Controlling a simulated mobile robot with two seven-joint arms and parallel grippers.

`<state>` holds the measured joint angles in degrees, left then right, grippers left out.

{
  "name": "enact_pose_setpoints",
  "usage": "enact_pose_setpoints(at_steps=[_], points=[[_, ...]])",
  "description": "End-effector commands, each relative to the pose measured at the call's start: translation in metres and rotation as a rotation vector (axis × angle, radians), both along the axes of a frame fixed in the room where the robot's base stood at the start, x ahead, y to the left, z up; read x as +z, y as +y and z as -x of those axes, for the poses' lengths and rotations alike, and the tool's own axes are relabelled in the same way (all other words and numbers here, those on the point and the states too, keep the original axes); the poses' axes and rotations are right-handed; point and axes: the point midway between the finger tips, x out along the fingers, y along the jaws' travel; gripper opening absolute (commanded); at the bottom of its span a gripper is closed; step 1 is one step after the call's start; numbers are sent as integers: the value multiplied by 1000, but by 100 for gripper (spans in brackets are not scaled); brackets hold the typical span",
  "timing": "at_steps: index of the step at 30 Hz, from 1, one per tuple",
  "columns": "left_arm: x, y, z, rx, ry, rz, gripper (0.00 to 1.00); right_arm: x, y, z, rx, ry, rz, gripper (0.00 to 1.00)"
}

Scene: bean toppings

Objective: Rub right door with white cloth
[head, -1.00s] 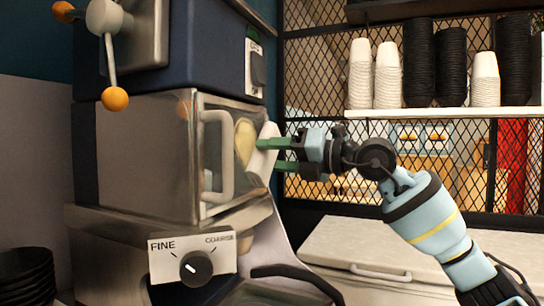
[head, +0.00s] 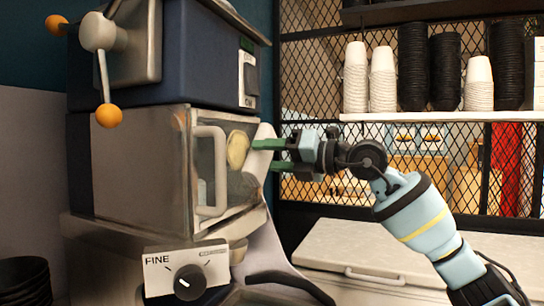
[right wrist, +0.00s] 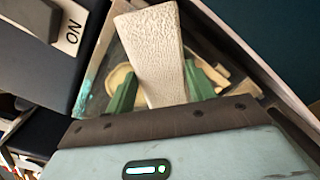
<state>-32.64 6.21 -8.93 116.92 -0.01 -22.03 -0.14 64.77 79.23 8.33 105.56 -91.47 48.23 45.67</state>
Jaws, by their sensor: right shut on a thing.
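The right door (head: 220,175) is a glass-fronted door with a pale vertical handle (head: 208,170) on the metal box of the machine. The white cloth (head: 262,152) is at the right edge of this door in the head view. My right gripper (head: 268,156) comes in from the right, its green fingers shut on the cloth. In the right wrist view the cloth (right wrist: 152,55) stands out flat between the fingers, in front of the glass. Whether it touches the glass, I cannot tell. A yellowish round patch (head: 238,150) shows at the glass beside the cloth. My left gripper is not in view.
A dial panel (head: 187,272) sits below the door, and a lever with orange knobs (head: 109,116) is at upper left. Stacked white cups (head: 382,80) and black cups (head: 445,72) stand on a shelf. Black bowls (head: 24,281) are at lower left.

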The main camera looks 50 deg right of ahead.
Motion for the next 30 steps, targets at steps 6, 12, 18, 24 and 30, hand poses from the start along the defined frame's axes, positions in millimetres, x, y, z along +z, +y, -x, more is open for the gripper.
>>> enact_pose_setpoints(at_steps=[6,12,18,24,30], points=[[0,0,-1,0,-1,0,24,-1,11,2,1,2,3,36],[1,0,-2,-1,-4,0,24,-1,26,5,1,1,2,36],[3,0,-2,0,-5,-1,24,-1,35,7,1,1,0,36],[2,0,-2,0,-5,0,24,-2,36,7,2,2,0,36],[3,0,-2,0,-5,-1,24,-2,48,11,3,3,2,36]])
